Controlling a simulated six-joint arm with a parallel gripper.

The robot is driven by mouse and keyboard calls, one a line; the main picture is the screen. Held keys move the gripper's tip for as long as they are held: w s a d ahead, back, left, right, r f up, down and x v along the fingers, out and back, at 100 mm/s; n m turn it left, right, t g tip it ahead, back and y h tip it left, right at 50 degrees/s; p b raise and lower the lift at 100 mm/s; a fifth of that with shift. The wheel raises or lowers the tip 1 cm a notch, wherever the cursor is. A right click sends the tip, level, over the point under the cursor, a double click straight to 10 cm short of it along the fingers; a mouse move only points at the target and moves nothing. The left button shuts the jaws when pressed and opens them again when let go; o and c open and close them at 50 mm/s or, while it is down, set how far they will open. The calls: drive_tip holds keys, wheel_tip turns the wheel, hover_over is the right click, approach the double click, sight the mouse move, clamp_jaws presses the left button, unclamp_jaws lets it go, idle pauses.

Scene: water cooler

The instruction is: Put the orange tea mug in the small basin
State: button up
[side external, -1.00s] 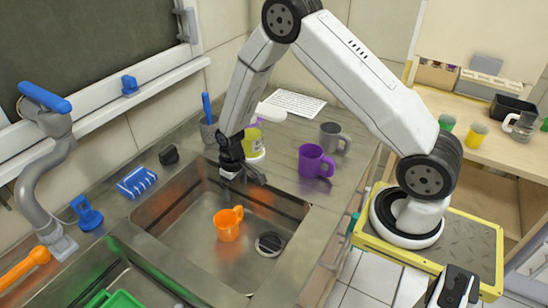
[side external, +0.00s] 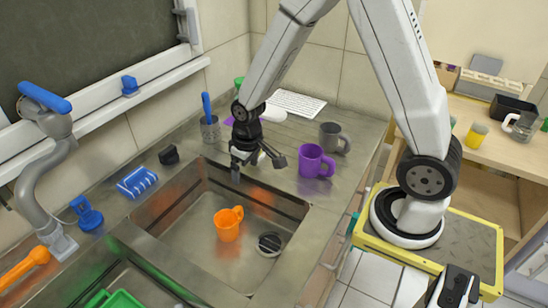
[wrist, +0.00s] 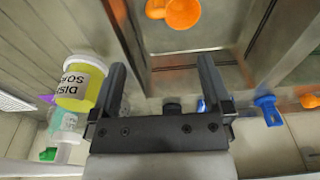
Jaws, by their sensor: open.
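The orange mug (side external: 228,226) stands upright on the floor of a metal sink basin (side external: 178,212), with its handle toward the right. It also shows at the top of the wrist view (wrist: 184,13), partly cut off. My gripper (side external: 258,167) is open and empty, above the basin's far edge and apart from the mug. Its two spread fingers (wrist: 162,68) show in the wrist view with nothing between them. A second basin (side external: 132,275) lies at the lower left, partly cut off; I cannot tell which basin is smaller.
A purple mug (side external: 316,161) and a grey mug (side external: 334,138) stand on the counter right of the gripper. A yellow labelled soap container (wrist: 80,82) is close beside the gripper. A grey faucet (side external: 50,170) stands at left. A drain (side external: 269,243) is beside the orange mug.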

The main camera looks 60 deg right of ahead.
drive_tip(key=s+a+r+t, duration=0.1)
drive_tip(key=s+r, duration=0.5)
drive_tip(key=s, duration=0.3)
drive_tip(key=shift+s+r, duration=0.2)
drive_tip(key=shift+r, duration=0.15)
